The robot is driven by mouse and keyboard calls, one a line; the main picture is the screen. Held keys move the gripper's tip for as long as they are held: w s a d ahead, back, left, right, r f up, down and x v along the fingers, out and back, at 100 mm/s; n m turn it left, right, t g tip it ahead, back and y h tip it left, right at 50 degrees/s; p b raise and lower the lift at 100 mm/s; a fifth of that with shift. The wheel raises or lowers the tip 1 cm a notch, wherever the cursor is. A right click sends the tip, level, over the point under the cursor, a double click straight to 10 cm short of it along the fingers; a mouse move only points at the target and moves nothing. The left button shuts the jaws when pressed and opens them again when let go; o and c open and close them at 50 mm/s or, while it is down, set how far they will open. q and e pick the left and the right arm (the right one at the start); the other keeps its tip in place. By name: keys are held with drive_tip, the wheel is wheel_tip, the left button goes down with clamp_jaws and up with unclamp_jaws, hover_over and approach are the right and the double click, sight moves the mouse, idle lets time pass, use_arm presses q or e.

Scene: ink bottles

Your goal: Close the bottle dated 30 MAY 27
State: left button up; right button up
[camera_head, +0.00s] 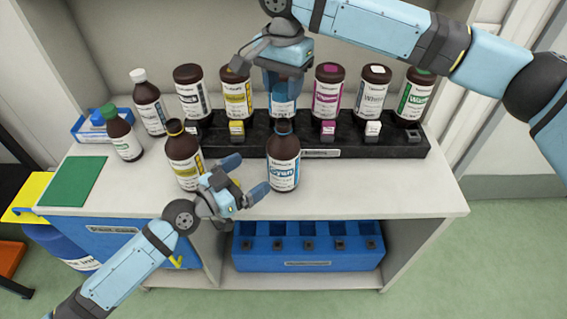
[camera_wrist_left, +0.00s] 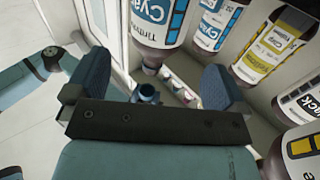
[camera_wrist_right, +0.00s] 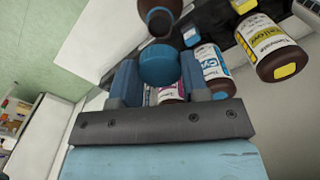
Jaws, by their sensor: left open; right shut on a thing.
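A brown bottle with a cyan label (camera_head: 283,170) stands upright near the shelf's front edge, its dark neck without a cap. It also shows in the left wrist view (camera_wrist_left: 155,18). No date is legible. My left gripper (camera_head: 248,178) is open, its fingers just left of this bottle and apart from it. My right gripper (camera_head: 283,85) is behind and above the bottle, shut on a blue cap (camera_wrist_right: 158,64). In the right wrist view, a brown bottle with an open mouth (camera_wrist_right: 160,18) is close beyond the cap.
A yellow-label bottle (camera_head: 184,155) stands left of the cyan one. Behind, a black rack (camera_head: 370,149) holds coloured blocks, with a row of capped bottles behind. A green-capped bottle (camera_head: 122,135), a green mat (camera_head: 73,181) and a blue tray (camera_head: 88,130) are at left. The shelf's right front is clear.

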sight(282, 153)
use_arm(q)
drive_tip(key=x, duration=1)
drive_tip(key=shift+w+d, duration=0.15)
drive_tip(key=shift+d, duration=0.05)
drive_tip(key=c, duration=1.1)
use_arm(e)
drive_tip(key=shift+f, duration=2.5)
drive_tip(key=shift+f, duration=0.1)
drive_tip(key=shift+f, duration=0.8)
drive_tip(key=shift+f, duration=0.55)
